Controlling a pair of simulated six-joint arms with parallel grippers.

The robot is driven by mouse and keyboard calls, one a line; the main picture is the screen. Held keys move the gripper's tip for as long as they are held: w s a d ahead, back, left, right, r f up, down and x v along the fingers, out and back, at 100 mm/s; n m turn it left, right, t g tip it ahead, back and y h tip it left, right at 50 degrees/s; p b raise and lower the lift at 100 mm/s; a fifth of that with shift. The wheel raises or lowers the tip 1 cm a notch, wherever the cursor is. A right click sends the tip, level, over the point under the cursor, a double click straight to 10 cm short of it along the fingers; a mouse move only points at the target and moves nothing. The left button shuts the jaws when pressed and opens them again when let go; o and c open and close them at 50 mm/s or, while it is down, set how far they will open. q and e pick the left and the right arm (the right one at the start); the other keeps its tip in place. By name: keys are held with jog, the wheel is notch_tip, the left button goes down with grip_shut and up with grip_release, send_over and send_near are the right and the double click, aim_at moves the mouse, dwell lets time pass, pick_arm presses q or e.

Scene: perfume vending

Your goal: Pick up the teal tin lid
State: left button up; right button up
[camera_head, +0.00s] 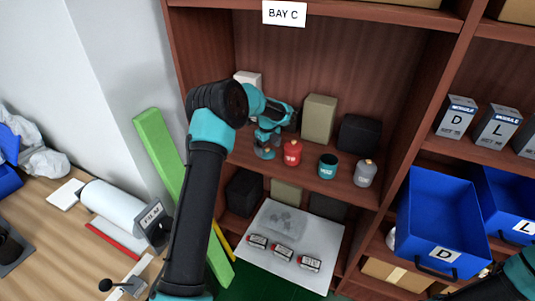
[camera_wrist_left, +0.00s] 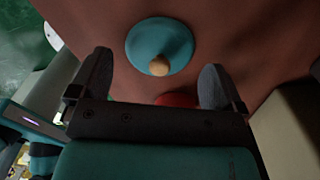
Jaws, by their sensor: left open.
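The teal tin lid (camera_head: 265,153), a round disc with a small tan knob, lies on the wooden shelf at the left of the row of tins. In the left wrist view the lid (camera_wrist_left: 150,38) lies knob up, beyond the fingertips and between their lines. My left gripper (camera_head: 268,132) is right above the lid in the head view. Its two dark fingers (camera_wrist_left: 155,78) are spread wide with nothing between them. A teal tin (camera_head: 327,167) without a lid stands on the shelf to the right. Part of my right arm shows at the bottom right corner; its fingers are not clear.
A red tin (camera_head: 292,153) stands close to the lid's right, and a grey tin (camera_head: 365,174) stands further right. An olive box (camera_head: 319,119) and a black box (camera_head: 358,134) stand behind. A blue bin (camera_head: 444,222) is at the right.

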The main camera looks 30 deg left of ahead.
pick_arm(q)
jog(key=shift+f, duration=0.75)
jog(key=shift+c, duration=0.2)
jog(key=c, duration=1.1)
jog(key=shift+f, duration=0.1)
